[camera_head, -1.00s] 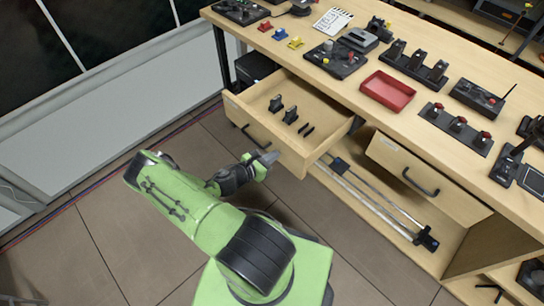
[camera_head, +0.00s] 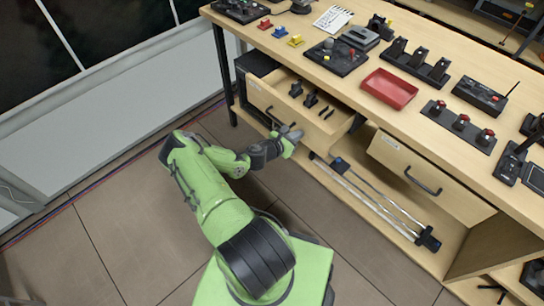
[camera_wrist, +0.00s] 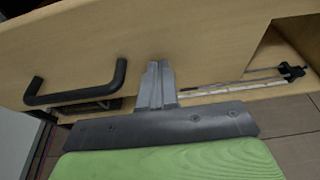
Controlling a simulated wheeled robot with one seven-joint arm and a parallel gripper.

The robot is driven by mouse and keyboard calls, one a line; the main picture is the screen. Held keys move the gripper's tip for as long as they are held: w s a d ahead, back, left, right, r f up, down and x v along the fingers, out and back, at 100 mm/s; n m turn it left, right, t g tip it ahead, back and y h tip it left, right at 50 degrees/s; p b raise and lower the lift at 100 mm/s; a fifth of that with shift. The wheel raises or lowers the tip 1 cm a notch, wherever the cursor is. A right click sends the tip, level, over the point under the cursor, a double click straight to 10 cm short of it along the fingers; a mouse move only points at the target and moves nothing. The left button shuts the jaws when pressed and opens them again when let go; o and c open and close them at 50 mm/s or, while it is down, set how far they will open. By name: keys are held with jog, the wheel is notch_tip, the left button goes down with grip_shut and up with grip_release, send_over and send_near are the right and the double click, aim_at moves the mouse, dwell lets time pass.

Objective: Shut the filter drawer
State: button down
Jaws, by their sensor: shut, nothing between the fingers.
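The filter drawer is the light wood drawer (camera_head: 295,126) on the left under the bench, partly pulled out. Small black parts lie inside it. Its front panel (camera_wrist: 200,40) fills the upper part of the wrist view, with a black handle (camera_wrist: 75,88) left of my gripper. My gripper (camera_head: 291,130) is shut and empty, at the drawer front to the right of the handle. In the wrist view the closed fingertips (camera_wrist: 158,72) meet or nearly meet the panel; contact itself is hard to tell.
A second drawer (camera_head: 425,180) with a black handle sits to the right. A lower shelf holds metal rods (camera_head: 375,205). The bench top carries a red tray (camera_head: 389,89) and several black devices. Floor in front of the bench is clear.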

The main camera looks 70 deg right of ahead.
jog(key=b, duration=0.4)
send_near(322, 116)
jog(key=s+d, duration=0.1)
jog(key=s+d+r, duration=0.1)
jog(key=s+r, duration=0.1)
jog(key=s, duration=0.1)
jog(key=shift+d, duration=0.4)
jog(key=shift+s+d, duration=0.3)
jog(key=shift+d, duration=0.3)
jog(key=shift+d+r, duration=0.1)
jog(key=shift+r, duration=0.2)
